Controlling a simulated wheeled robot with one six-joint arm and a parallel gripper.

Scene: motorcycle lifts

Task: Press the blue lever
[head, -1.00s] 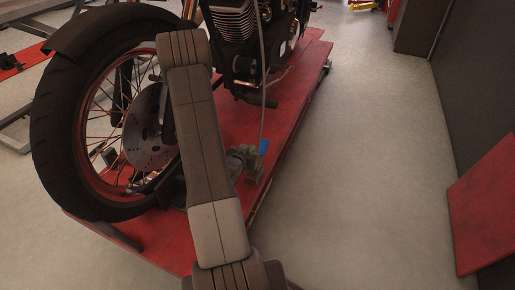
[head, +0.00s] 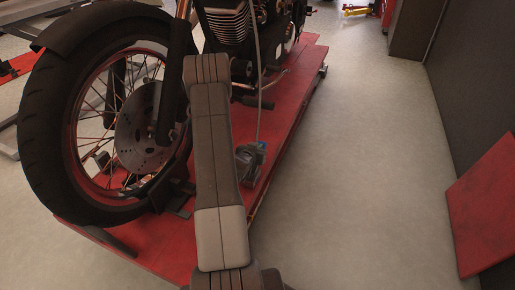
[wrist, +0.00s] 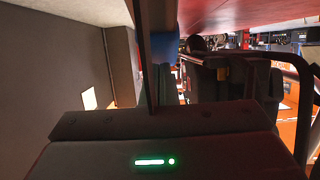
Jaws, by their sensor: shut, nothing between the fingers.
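The blue lever (head: 261,146) is on a small grey valve unit (head: 247,164) on the red lift platform, just right of my arm in the head view. Only a small, dim blue part of it shows there, and its exact tilt is hard to tell. In the wrist view the blue lever (wrist: 163,52) is right beside my gripper fingers (wrist: 155,18), partly behind them. I cannot tell whether they touch. The fingers are shut and hold nothing.
A motorcycle stands on the red lift platform (head: 285,110), its front wheel (head: 40,150) left of my arm. A thin upright cable or rod (head: 260,105) rises by the valve unit. The floor (head: 350,170) to the right is clear up to a dark wall with a red panel (head: 483,205).

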